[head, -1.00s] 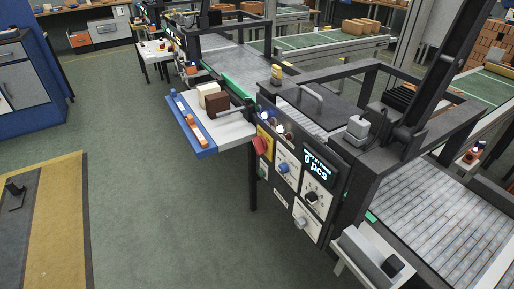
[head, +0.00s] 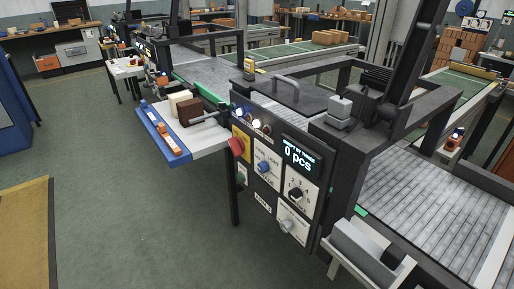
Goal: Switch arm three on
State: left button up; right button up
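The machine's dark control panel (head: 270,190) faces me at the middle of the head view. Its lit display (head: 299,157) reads "0 pcs". Below the display is a black rotary knob (head: 296,193) on a white plate. To its left is a blue knob (head: 264,167) on a white plate, with small lettering that seems to read "LIGHT". A light grey knob (head: 288,226) sits on a lower plate. A red button (head: 236,146) on yellow is at the panel's left edge. I cannot read any label for arm three. Neither of my grippers is in view.
A side shelf with a blue front edge (head: 165,135) juts out left of the panel and holds brown and cream blocks (head: 187,109). A conveyor (head: 430,215) runs at the right. A grey box (head: 365,250) stands at the lower right. The green floor (head: 130,220) ahead-left is clear.

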aim_at(237, 146)
jog(key=i+j+z, duration=0.15)
jog(key=j+z, duration=0.25)
jog(key=j, duration=0.2)
jog(key=i+j+z, duration=0.1)
jog(key=j+z, duration=0.25)
jog(key=j, duration=0.25)
jog(key=j+z, duration=0.4)
jog(key=j, duration=0.25)
